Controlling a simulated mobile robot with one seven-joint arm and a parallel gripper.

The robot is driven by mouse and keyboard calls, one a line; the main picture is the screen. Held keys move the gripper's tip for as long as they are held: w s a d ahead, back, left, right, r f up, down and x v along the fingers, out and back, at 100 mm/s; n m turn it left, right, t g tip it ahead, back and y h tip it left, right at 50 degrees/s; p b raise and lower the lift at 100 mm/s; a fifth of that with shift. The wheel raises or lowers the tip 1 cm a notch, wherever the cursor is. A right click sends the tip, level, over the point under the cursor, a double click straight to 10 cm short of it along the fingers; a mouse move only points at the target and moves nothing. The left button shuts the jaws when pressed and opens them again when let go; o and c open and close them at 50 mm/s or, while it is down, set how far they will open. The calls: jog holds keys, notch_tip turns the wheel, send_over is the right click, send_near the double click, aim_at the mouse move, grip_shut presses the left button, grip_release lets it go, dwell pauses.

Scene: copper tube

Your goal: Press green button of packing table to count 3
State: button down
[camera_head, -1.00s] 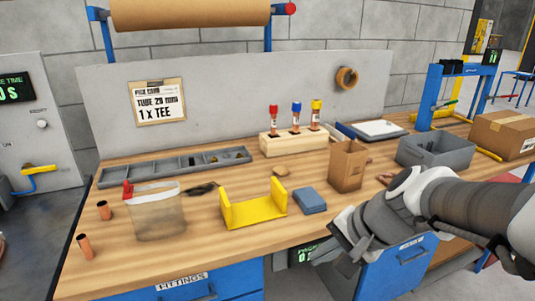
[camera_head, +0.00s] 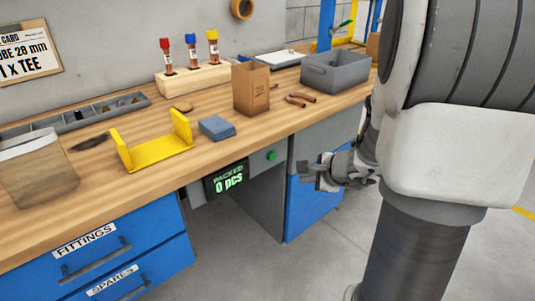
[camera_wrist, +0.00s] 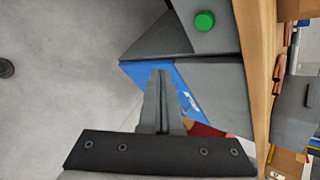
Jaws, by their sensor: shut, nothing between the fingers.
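The green button (camera_head: 271,155) sits on a grey panel under the front edge of the packing table (camera_head: 95,185). Left of it, a dark counter display (camera_head: 227,178) reads "PACKED 0 PCS" in green. My gripper (camera_head: 306,172) is in front of the table, to the right of the button and a little lower, apart from it. In the wrist view the green button (camera_wrist: 204,21) is at the upper right, beyond the fingertips of my gripper (camera_wrist: 160,72). The fingers are together with nothing between them.
Blue drawers (camera_head: 90,240) stand under the table's left part, and a blue cabinet door (camera_head: 312,202) is behind my gripper. On top are a yellow bracket (camera_head: 155,152), a paper bag (camera_head: 251,88) and a grey bin (camera_head: 336,72). The floor in front is clear.

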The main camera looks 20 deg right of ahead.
aim_at(273, 160)
jog(key=shift+w+a+r, duration=0.1)
jog(key=shift+w, duration=0.05)
jog(key=w+a+p, duration=0.1)
jog(key=w+a, duration=0.2)
jog(key=w, duration=0.5)
dwell(0.3)
jog(key=shift+w, duration=0.1)
dwell(1.9)
jog(key=shift+w+a, duration=0.1)
jog(key=shift+w, duration=0.2)
jog(key=shift+w+a, duration=0.2)
jog(key=shift+w, duration=0.3)
dwell(0.7)
jog(key=shift+s, duration=0.1)
jog(key=shift+s+d+b, duration=0.3)
jog(key=shift+s+b, duration=0.05)
jog(key=shift+s, duration=0.45)
